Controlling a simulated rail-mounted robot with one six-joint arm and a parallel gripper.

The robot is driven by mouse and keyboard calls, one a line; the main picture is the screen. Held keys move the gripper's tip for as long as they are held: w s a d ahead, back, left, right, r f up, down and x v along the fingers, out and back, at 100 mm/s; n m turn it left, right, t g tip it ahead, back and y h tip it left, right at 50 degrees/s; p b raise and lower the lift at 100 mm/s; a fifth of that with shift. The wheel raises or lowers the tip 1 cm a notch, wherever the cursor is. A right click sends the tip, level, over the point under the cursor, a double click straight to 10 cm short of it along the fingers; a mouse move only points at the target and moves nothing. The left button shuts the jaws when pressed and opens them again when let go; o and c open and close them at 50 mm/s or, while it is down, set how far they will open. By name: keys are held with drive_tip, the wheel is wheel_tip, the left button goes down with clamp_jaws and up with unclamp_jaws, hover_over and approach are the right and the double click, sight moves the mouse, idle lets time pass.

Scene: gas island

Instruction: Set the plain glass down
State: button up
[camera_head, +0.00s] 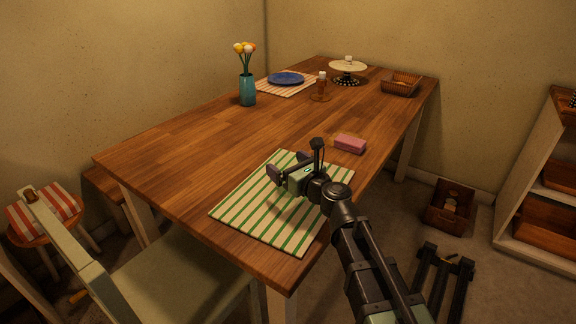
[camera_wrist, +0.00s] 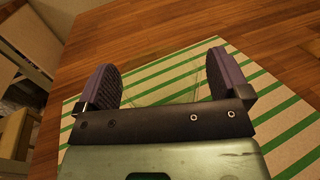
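My gripper (camera_head: 296,160) is over the far part of the green-and-white striped placemat (camera_head: 250,220), near the table's front end. In the wrist view my gripper (camera_wrist: 163,80) has its two dark fingers wide apart. Faint clear outlines between the fingers look like the plain glass (camera_wrist: 188,88), with the mat's stripes showing through. I cannot make out the glass in the head view. I cannot tell whether the fingers press on it or whether it touches the mat.
A pink sponge (camera_head: 349,143) lies right of the mat. A teal vase with flowers (camera_head: 247,90), a blue plate (camera_head: 286,78), a brown bottle (camera_head: 322,84), a cake stand (camera_head: 348,68) and a basket (camera_head: 401,84) stand farther back. The table's left middle is clear.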

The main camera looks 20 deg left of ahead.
drive_tip(key=shift+r, duration=0.1)
drive_tip(key=shift+s+d+r, duration=0.1)
drive_tip(key=shift+s+d, duration=0.1)
drive_tip(key=shift+d, duration=0.05)
drive_tip(key=v, duration=1.1)
drive_tip(key=shift+s+d, duration=0.15)
drive_tip(key=shift+d, duration=0.05)
